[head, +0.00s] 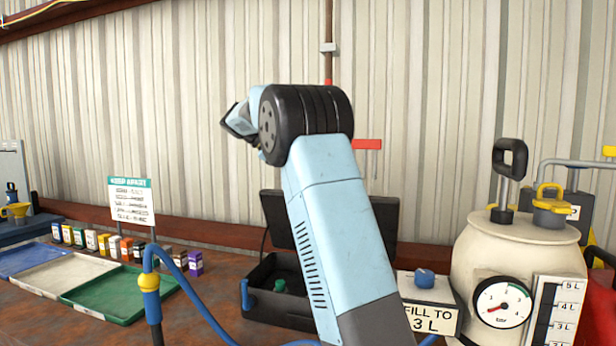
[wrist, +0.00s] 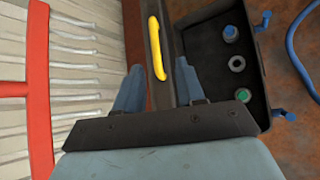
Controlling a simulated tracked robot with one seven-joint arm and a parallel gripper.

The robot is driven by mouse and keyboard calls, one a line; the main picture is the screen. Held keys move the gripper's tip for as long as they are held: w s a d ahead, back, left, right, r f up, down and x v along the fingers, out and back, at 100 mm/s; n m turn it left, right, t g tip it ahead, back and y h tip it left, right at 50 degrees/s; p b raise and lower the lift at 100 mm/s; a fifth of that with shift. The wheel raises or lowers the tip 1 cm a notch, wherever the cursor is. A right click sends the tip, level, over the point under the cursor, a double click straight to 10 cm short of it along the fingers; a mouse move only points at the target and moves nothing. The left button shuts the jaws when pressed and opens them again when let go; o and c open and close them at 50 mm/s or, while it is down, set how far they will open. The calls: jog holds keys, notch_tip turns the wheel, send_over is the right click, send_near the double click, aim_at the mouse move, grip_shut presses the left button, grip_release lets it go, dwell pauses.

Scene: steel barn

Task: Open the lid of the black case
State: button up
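The black case (head: 256,299) stands on the bench behind my arm, and its lid (head: 385,219) is raised upright at the back. My arm hides the middle of both. In the wrist view the lid's dark edge with a yellow handle (wrist: 157,50) runs between my fingers. The case's open inside (wrist: 205,50) lies to the right, holding a blue-topped piece, a grey ring and a green piece. My gripper (wrist: 157,88) has its two blue fingers apart, one on each side of the lid edge; contact is not clear. In the head view my fingers are hidden.
Left of the case are blue, white and green trays (head: 118,294), a row of small boxes and a "Keep apart" sign (head: 133,202). A blue hose (head: 192,294) loops in front. Right stand a "Fill to 3 L" box (head: 431,318) and a cream tank (head: 480,255) with a gauge.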

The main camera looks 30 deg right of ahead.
jog(key=shift+v, duration=1.3)
